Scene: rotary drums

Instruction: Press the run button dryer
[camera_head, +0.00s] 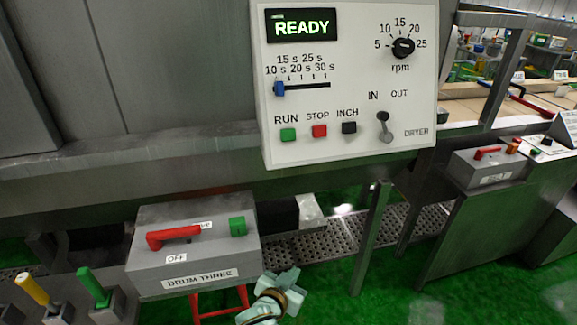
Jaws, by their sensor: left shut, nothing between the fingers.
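The dryer's white control panel (350,85) hangs at the upper middle. Its display (302,26) reads READY. The green run button (288,134) sits at the panel's lower left, under the label RUN. To its right are the red stop button (320,131) and the black inch button (349,127). My left gripper (280,280) is at the bottom middle, well below the panel and apart from it. It is pale teal and shut, with nothing in it. My right gripper is not in view.
A grey box (150,278) labelled DRUM THREE, with a red handle (174,237) at OFF, stands left of my gripper. Yellow (32,289) and green (93,286) levers are at lower left. A blue slider (279,89), rpm knob (403,47) and in/out lever (384,127) share the panel.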

